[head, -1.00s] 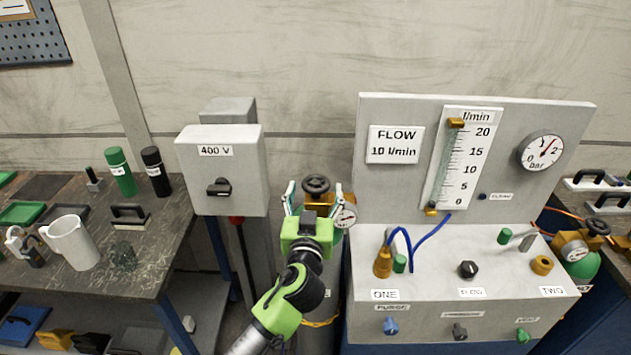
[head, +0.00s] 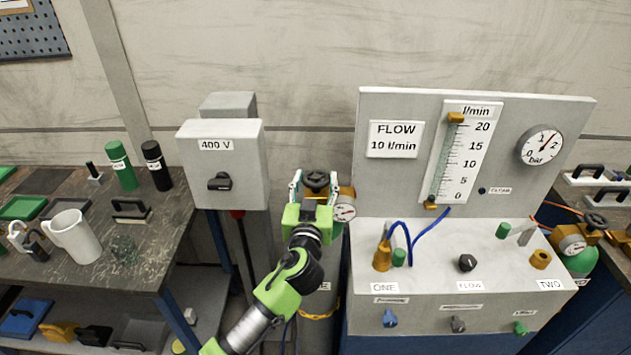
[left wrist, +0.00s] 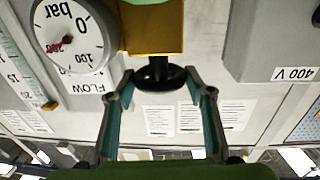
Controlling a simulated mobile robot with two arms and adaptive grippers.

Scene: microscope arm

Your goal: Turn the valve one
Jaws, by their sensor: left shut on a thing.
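The valve of the left gas cylinder is a black handwheel (head: 317,180) on a brass body (head: 325,193). It stands between the grey box and the flow panel. My left gripper (head: 316,184) is shut on this handwheel, one finger on each side. In the left wrist view the handwheel (left wrist: 160,77) shows between the two fingertips, below the brass body (left wrist: 152,27). A round gauge (head: 344,211) sits beside the valve; it is large in the left wrist view (left wrist: 72,33). The cylinder's label (head: 322,287) is partly hidden; only its end, "E", shows. My right gripper is not in view.
The grey 400 V box (head: 222,160) stands close on the left. The flow panel (head: 400,190) and its console (head: 430,250) stand close on the right. A second cylinder valve (head: 595,221) is at the far right. A bench (head: 165,225) with bottles and a jug is on the left.

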